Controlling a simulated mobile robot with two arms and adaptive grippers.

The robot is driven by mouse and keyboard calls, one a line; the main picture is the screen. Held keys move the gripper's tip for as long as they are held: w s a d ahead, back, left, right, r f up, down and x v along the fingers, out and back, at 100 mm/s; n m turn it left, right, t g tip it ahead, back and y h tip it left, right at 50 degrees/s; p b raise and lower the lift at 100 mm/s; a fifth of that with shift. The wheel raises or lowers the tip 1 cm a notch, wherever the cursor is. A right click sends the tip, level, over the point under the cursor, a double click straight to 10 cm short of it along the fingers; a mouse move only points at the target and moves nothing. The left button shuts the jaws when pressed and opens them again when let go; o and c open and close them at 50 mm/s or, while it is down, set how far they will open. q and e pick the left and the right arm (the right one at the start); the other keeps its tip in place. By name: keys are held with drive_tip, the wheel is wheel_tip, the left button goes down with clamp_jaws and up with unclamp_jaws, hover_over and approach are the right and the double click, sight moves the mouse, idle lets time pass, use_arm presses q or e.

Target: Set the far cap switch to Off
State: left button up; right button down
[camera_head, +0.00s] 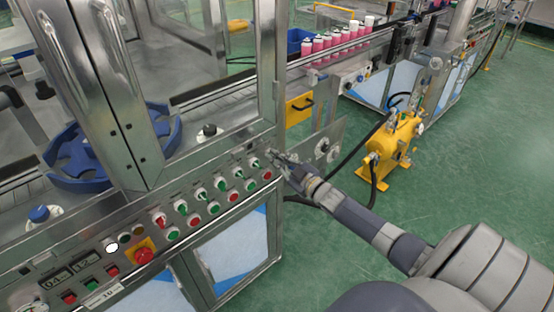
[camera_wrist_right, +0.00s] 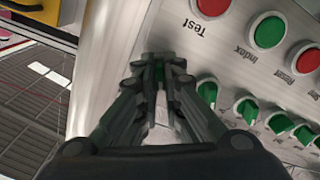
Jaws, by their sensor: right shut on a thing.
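A row of rotary switches with green knobs runs along the sloped control panel (camera_head: 128,222) in the head view. My right gripper (camera_head: 276,157) is at the far right end of this row. In the right wrist view, my right gripper (camera_wrist_right: 158,78) has its fingers drawn together on the end switch, the far cap switch (camera_wrist_right: 159,72). Only a bit of green shows between the fingertips, so its pointing direction and label are hidden. The neighbouring green switch (camera_wrist_right: 208,92) stands free beside the fingers. My left gripper is not in view.
A red Test button (camera_wrist_right: 213,6) and a green Index button (camera_wrist_right: 269,31) sit close to my right fingers. A red emergency stop (camera_head: 143,256) is at the near end. Glass doors rise behind the panel. A yellow pump (camera_head: 392,145) stands on the floor.

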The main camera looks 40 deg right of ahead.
drive_tip(key=shift+n, duration=0.3)
drive_tip(key=c, duration=1.7)
unclamp_jaws()
drive_tip(key=shift+s, duration=0.1)
drive_tip(key=s, duration=0.8)
drive_tip(key=s+d, duration=0.1)
drive_tip(key=s, duration=0.3)
drive_tip(key=shift+f, duration=0.1)
